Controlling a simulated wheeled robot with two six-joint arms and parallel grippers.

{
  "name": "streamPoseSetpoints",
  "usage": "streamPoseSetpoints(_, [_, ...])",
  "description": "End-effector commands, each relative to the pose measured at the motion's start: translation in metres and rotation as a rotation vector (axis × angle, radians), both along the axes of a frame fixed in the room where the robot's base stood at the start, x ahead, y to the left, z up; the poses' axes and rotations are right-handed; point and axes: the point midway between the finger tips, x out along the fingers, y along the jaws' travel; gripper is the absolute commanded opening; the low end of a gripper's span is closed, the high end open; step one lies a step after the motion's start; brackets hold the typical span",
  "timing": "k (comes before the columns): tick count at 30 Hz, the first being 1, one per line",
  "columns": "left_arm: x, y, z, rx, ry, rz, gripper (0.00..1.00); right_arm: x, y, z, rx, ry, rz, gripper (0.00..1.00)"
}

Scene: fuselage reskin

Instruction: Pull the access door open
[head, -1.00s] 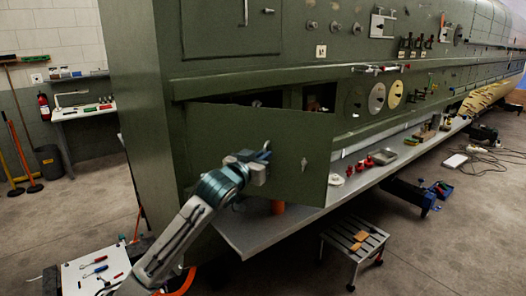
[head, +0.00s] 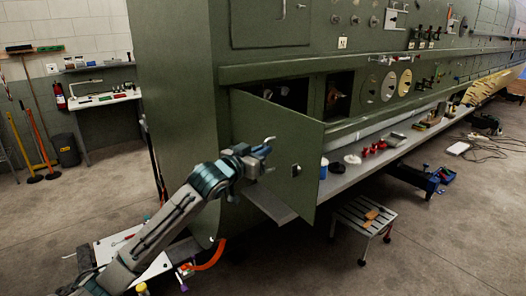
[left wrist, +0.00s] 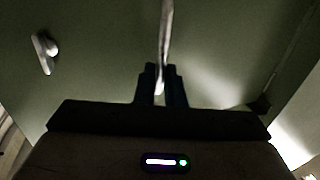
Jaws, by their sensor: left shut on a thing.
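The green access door (head: 292,165) on the fuselage side stands swung outward, with the dark opening (head: 290,95) showing behind and above it. My left gripper (head: 262,154) is at the outer face of the door, shut on its handle (head: 268,140). In the left wrist view the gripper (left wrist: 162,88) has its two fingers closed around the pale handle bar (left wrist: 165,40), in front of the green door face (left wrist: 100,50). A small latch (head: 296,170) sits on the door; it also shows in the left wrist view (left wrist: 45,50). My right gripper is not in view.
A grey ledge (head: 375,165) with red parts and small items runs along the fuselage below the opening. A step stool (head: 364,214) stands on the floor to the right of the door. The floor in front is mostly clear. A workbench (head: 105,99) stands far left.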

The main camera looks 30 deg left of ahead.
Motion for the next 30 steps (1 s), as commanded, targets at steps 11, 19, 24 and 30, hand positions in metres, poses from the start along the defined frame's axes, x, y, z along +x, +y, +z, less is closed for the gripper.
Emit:
streamPoseSetpoints(11, [0.002, 0.004, 0.008, 0.011, -0.014, 0.008, 0.0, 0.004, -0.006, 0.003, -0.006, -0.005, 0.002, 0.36])
streamPoseSetpoints(19, [0.001, 0.004, 0.007, 0.009, -0.01, 0.007, 0.3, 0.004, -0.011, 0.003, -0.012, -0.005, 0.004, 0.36])
streamPoseSetpoints(24, [0.001, 0.003, 0.004, 0.007, -0.006, 0.006, 0.3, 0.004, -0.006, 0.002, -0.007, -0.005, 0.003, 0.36])
streamPoseSetpoints(30, [0.001, 0.002, 0.003, 0.005, -0.005, 0.005, 0.3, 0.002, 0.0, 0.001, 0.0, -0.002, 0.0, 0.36])
